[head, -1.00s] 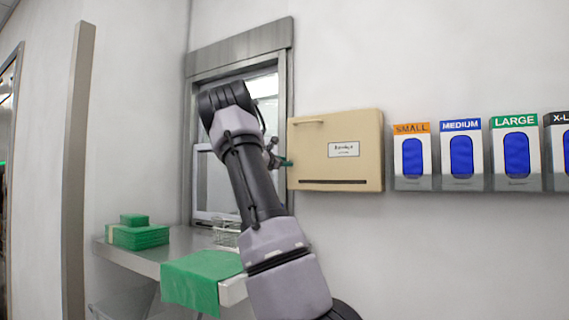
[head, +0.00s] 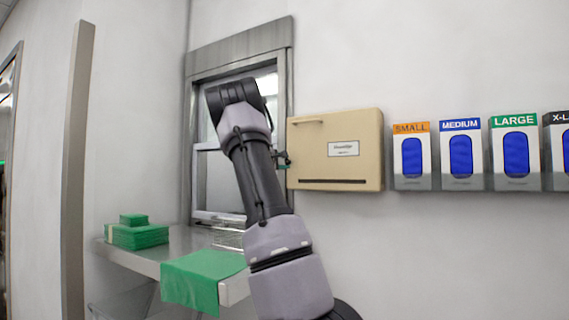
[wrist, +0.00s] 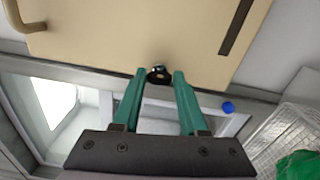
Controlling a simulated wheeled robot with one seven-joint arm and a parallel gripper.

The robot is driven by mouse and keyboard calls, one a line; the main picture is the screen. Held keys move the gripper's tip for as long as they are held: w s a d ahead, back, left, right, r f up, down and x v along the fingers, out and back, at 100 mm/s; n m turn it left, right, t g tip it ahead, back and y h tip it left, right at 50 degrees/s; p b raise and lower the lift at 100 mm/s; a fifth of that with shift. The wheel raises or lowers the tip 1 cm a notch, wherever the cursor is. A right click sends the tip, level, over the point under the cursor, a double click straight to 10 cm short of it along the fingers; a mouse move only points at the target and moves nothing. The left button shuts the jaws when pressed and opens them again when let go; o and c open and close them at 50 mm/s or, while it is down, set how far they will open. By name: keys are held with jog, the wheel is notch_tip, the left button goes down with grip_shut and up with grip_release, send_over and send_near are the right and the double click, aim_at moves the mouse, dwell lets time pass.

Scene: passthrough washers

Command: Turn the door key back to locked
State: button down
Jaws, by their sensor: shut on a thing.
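The door key (wrist: 159,75) shows in the wrist view as a small dark piece at the face or edge of the beige cabinet (wrist: 140,35). My gripper (wrist: 159,73) has its two green fingers on either side of the key and is shut on it. The fingers hide part of the key, and I cannot tell its exact angle. In the head view the cabinet (head: 355,125) hangs on the wall with its door closed. My gripper (head: 284,160) is at the cabinet's left edge, partly behind my arm, and the key cannot be made out there.
A grey-framed window (head: 240,38) is left of the cabinet. Below are a metal counter (head: 145,258), green stacked packs (head: 138,237), a green cloth (head: 195,282) and a wire basket (wrist: 272,140). Glove dispensers (head: 460,125) line the wall at right. A blue round piece (wrist: 228,107) is near the gripper.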

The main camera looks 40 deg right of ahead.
jog(key=shift+m, duration=0.6)
jog(key=shift+c, duration=2.2)
grip_release()
jog(key=v, duration=1)
jog(key=shift+s+a, duration=0.2)
jog(key=shift+a, duration=0.15)
jog(key=shift+s+f, duration=0.1)
jog(key=shift+f, duration=0.05)
